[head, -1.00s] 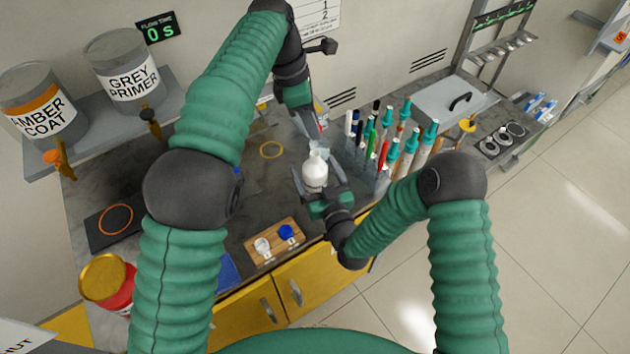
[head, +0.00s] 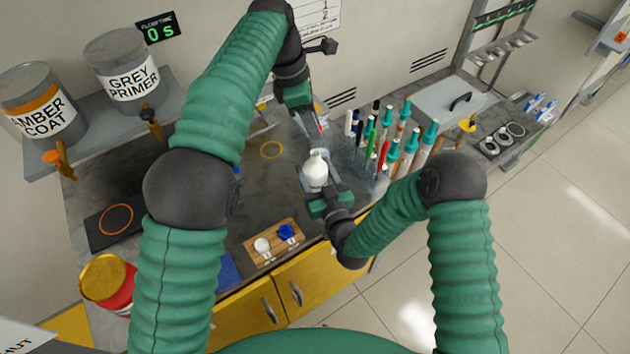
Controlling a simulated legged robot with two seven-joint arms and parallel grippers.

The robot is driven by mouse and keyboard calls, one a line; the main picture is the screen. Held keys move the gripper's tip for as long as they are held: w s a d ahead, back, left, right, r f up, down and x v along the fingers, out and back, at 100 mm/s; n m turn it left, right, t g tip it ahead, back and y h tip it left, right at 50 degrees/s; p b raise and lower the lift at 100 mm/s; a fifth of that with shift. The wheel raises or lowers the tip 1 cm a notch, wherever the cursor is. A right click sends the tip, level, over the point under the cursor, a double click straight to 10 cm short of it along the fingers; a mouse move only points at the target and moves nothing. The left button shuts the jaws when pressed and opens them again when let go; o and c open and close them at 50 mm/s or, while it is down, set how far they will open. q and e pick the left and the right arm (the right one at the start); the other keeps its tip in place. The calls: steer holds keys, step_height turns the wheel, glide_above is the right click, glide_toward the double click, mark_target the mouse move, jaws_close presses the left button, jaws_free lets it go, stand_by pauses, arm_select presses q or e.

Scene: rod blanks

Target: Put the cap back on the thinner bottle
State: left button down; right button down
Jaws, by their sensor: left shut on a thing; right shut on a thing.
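A white bottle (head: 316,172) with a narrow neck stands upright in my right gripper (head: 317,184), which is shut on it above the bench. My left gripper (head: 317,131) comes down from above, just beyond the bottle and apart from it. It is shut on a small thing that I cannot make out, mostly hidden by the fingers. A wooden board (head: 260,259) near the bench's front edge bears a white cap (head: 262,245) and a blue cap (head: 287,232). I see no second bottle clearly.
A clear rack with several coloured rods (head: 390,150) stands just right of both grippers. Paint tins, Grey Primer (head: 131,80) and Amber Coat (head: 45,117), sit on a shelf at left. A red tin (head: 112,285) is at front left. The dark bench behind the board is free.

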arm_select(q)
glide_above(315, 153)
steer(key=shift+s+a+f, duration=0.1)
steer(key=shift+a+f, duration=0.05)
steer(key=shift+f, duration=1.05)
steer(key=shift+a+f, duration=0.1)
steer(key=shift+f, duration=1.1)
steer(key=shift+f, duration=0.9)
steer(key=shift+f, duration=0.55)
steer(key=m, duration=0.2)
steer(key=m+g, duration=0.1)
steer(key=m, duration=0.3)
steer(key=shift+w+d+f+m+g, duration=0.1)
steer(key=shift+w+m+g, duration=0.2)
steer(key=shift+m+g, duration=0.1)
steer(key=m+y, duration=0.1)
steer(key=m, duration=0.2)
steer(key=shift+g, duration=0.3)
steer(key=c, duration=1.1)
jaws_free()
